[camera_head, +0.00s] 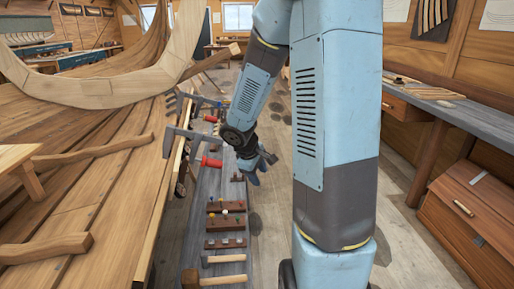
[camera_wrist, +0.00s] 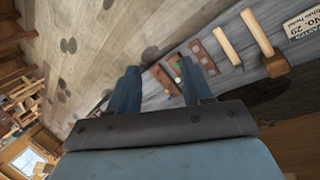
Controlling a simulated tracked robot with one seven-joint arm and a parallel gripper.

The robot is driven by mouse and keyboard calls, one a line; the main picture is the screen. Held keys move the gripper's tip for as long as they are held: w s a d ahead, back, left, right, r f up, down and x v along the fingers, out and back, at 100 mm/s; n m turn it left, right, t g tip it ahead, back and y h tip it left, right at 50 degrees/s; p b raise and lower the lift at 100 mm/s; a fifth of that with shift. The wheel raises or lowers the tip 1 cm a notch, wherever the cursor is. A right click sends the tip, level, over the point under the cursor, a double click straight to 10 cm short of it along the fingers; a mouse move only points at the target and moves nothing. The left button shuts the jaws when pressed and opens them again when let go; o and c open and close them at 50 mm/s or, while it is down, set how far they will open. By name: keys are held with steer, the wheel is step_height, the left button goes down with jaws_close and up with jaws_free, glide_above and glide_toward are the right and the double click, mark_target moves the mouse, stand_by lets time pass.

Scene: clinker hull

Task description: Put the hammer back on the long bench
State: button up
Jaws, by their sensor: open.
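A long grey bench (camera_head: 230,184) runs beside the wooden hull with tools along its top; its surface also shows in the wrist view (camera_wrist: 150,102). Two wooden-handled tools lie across its near end, the farther (camera_head: 224,259) and the nearer (camera_head: 224,280), both with dark heads at left. In the wrist view they are a light handle (camera_wrist: 228,46) and a tool with a brown block head (camera_wrist: 276,65). I cannot tell which is the hammer. My gripper (camera_head: 262,168) hangs over the bench's right side beyond them. In the wrist view its fingers (camera_wrist: 160,78) are apart and empty.
Racks with small coloured tools (camera_head: 225,224) and red-handled clamps (camera_head: 208,162) are on the bench. A second grey-topped workbench (camera_head: 460,112) and a wooden chest (camera_head: 470,215) stand at right. My arm hides part of the floor between.

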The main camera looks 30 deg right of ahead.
steer(key=s+a+r+m+t+y, duration=0.2)
steer(key=s+a+r, duration=0.3)
steer(key=s+r, duration=0.5)
steer(key=s+a+r+m+t+y, duration=0.1)
steer(key=s+a+r+m, duration=0.3)
steer(key=s+r, duration=0.6)
steer(key=shift+a+r+m+t+y, duration=0.4)
steer(key=shift+a+r+y, duration=0.2)
steer(key=shift+a+r, duration=0.3)
steer(key=shift+f, duration=0.1)
